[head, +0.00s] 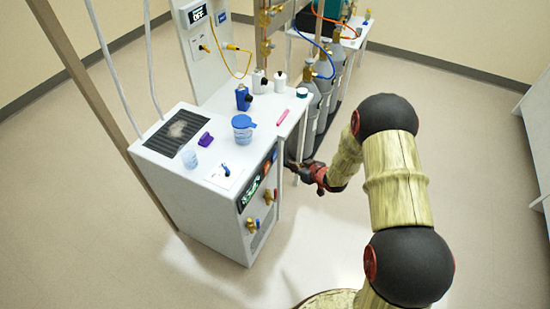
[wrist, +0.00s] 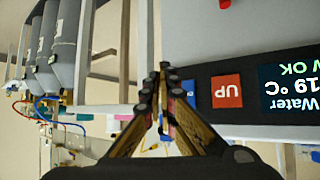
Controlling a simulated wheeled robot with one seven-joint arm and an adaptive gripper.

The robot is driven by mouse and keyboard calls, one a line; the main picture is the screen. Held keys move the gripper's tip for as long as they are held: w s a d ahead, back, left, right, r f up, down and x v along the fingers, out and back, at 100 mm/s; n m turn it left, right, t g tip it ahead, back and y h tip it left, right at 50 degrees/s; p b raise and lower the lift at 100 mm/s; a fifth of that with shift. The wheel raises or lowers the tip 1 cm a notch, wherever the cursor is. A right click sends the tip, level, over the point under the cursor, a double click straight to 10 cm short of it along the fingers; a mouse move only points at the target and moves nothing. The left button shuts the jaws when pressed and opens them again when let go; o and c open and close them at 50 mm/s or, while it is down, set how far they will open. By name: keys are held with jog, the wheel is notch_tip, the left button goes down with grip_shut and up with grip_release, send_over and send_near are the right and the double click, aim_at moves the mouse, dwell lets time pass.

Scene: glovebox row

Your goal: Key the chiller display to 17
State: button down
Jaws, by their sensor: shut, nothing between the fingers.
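The chiller (head: 215,205) is a white cabinet with a dark control strip on its front. Its display (wrist: 292,88) is upside down in the wrist view and reads Water 19 °C with OK beside it. The display glows green in the head view (head: 250,194). A red button marked UP (wrist: 227,91) sits beside the display. A blue button (wrist: 189,93) lies beyond it, partly hidden by a finger. My gripper (wrist: 163,72) is shut and empty, its tips over the end of the strip next to the blue button. Contact cannot be told. In the head view my gripper (head: 294,166) is by the chiller's right front corner.
Grey cylinders (head: 325,95) stand behind my gripper. Brass valves (head: 252,226) jut from the chiller's front. Floor to the right is open.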

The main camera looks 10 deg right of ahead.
jog(key=shift+w+a+b, duration=0.2)
jog(key=shift+w+a, duration=0.45)
jog(key=shift+a, duration=0.3)
jog(key=shift+w+a+b, duration=0.15)
jog(key=shift+w+a, duration=0.5)
jog(key=shift+a, duration=0.25)
jog(key=shift+w+a, duration=0.1)
jog(key=shift+w+a, duration=0.15)
jog(key=shift+a, duration=0.1)
jog(key=shift+w+a, duration=0.25)
jog(key=shift+a, duration=0.05)
dwell(0.8)
jog(key=shift+d, duration=0.1)
jog(key=shift+s+d, duration=0.5)
jog(key=shift+d, duration=0.05)
jog(key=shift+d, duration=0.15)
dwell(0.3)
jog(key=s+d, duration=0.1)
jog(key=d, duration=0.1)
jog(key=s+d+p, duration=0.1)
jog(key=s, duration=0.1)
jog(key=shift+d, duration=0.4)
